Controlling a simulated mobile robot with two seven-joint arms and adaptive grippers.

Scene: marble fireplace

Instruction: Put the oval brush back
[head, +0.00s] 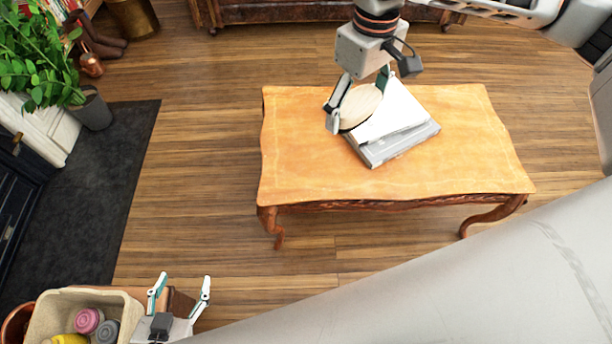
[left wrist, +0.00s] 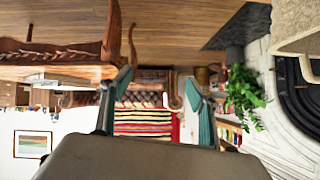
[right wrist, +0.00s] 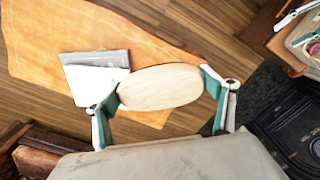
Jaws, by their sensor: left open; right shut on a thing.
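The oval brush (head: 361,106) has a pale wooden oval back with a dark edge. My right gripper (head: 358,98) is shut on it, above the wooden table beside the grey-and-white stack. In the right wrist view the brush (right wrist: 160,87) lies between the two fingers (right wrist: 160,90), one at each end of the oval. My left gripper (head: 180,290) is open and empty at the lower left of the head view, beside a beige bin. In the left wrist view its fingers (left wrist: 158,95) are wide apart with nothing between them.
The wooden table (head: 300,170) bears a grey-and-white book-like stack (head: 400,150). The beige bin (head: 40,315) at lower left holds several rolled things. A potted plant (head: 92,108) stands by the dark rug (head: 100,190). A leather sofa (head: 280,12) is at the back. Wooden floor (head: 200,150) is clear between.

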